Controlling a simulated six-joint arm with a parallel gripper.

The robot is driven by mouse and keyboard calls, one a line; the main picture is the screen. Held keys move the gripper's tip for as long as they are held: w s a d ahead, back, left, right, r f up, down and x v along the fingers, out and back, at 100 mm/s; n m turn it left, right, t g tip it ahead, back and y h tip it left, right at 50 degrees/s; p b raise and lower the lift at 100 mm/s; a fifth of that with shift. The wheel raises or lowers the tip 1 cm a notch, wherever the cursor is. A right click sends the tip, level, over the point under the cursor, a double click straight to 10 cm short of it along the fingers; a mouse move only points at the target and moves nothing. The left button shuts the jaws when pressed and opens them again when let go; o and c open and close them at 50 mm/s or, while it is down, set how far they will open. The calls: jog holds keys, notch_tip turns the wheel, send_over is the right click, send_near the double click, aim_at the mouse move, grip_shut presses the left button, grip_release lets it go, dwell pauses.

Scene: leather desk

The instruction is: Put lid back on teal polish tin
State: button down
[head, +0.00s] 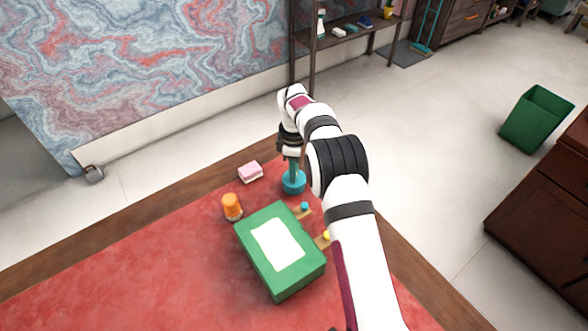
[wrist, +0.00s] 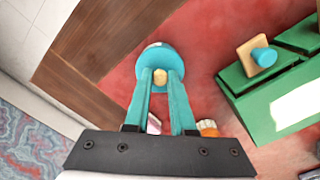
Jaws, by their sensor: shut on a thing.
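The teal tin (head: 293,186) stands on the red desk top near its far edge in the head view. In the wrist view I see a round teal lid (wrist: 150,62) with a small tan knob (wrist: 160,77). My gripper (wrist: 161,80) points down with its teal fingers on either side of the knob, shut on it. In the head view my gripper (head: 293,170) is right over the tin. A pale sliver shows past the lid's far rim in the wrist view. The lid hides most of the tin there, and I cannot tell whether it is seated or just above.
A green box (head: 311,276) with a white top panel stands in front of the tin. Beside it are tan pieces with a teal knob (head: 304,207) and a yellow knob (head: 327,236). An orange-topped jar (head: 232,206) and a pink-and-white block (head: 250,172) stand left. The desk's left is clear.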

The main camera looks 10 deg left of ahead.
dwell(0.3)
jog(key=shift+c, duration=1)
grip_release()
jog(key=shift+r, duration=3.5)
